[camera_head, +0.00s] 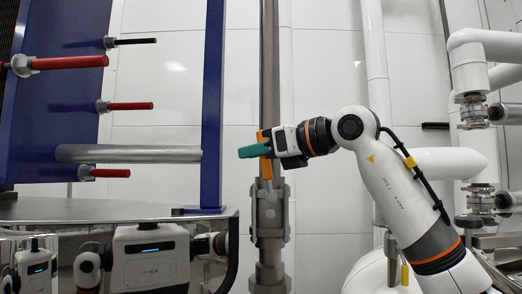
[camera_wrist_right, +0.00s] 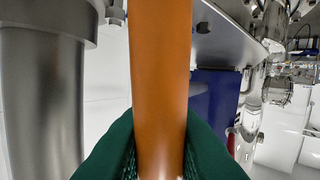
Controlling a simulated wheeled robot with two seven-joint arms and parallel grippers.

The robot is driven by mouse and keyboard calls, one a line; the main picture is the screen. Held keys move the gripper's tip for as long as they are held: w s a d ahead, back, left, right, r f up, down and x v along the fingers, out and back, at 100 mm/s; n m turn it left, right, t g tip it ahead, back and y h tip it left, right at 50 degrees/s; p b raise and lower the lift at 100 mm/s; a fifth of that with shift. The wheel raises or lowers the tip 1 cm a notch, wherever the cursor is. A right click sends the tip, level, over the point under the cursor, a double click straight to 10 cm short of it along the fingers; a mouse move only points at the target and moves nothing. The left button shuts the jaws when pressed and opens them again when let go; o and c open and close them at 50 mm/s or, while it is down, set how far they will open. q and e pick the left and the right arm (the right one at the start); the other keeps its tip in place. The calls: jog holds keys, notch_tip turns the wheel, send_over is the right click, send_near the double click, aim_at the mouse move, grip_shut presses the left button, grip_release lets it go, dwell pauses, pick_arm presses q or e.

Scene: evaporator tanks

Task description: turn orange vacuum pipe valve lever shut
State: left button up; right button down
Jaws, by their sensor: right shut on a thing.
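The orange valve lever (camera_head: 266,168) stands nearly upright in the head view, along the vertical grey pipe (camera_head: 269,70) and just above the metal valve body (camera_head: 270,212). My right gripper (camera_head: 254,150), with green fingers, reaches in from the right and is shut on the lever's upper part, hiding some of it. In the right wrist view the orange lever (camera_wrist_right: 160,80) runs down the middle, with a green finger touching it on each side. My left gripper is not in view.
A horizontal metal tube (camera_head: 130,154) ends left of the lever. White pipes (camera_head: 475,80) and fittings stand on the right. White panels are behind.

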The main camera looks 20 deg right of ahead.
jog(key=shift+w+a+f+n+g+h, duration=0.3)
jog(key=shift+a+f+n+g+h, duration=0.65)
jog(key=shift+f+h, duration=0.75)
jog(key=shift+w+a+f+n+g+h, duration=0.25)
jog(key=shift+a+f+n+g+h, duration=0.9)
jog(key=shift+h, duration=0.95)
jog(key=shift+w+a+f+n+g+h, duration=0.3)
jog(key=shift+a+f+n+g+h, duration=0.45)
jog(key=shift+f+h, duration=1.05)
jog(key=shift+a, duration=0.2)
jog(key=c, duration=1.3)
grip_release()
jog(key=shift+r, duration=0.1)
jog(key=shift+c, duration=0.2)
send_near(221, 215)
jog(key=shift+v, duration=0.8)
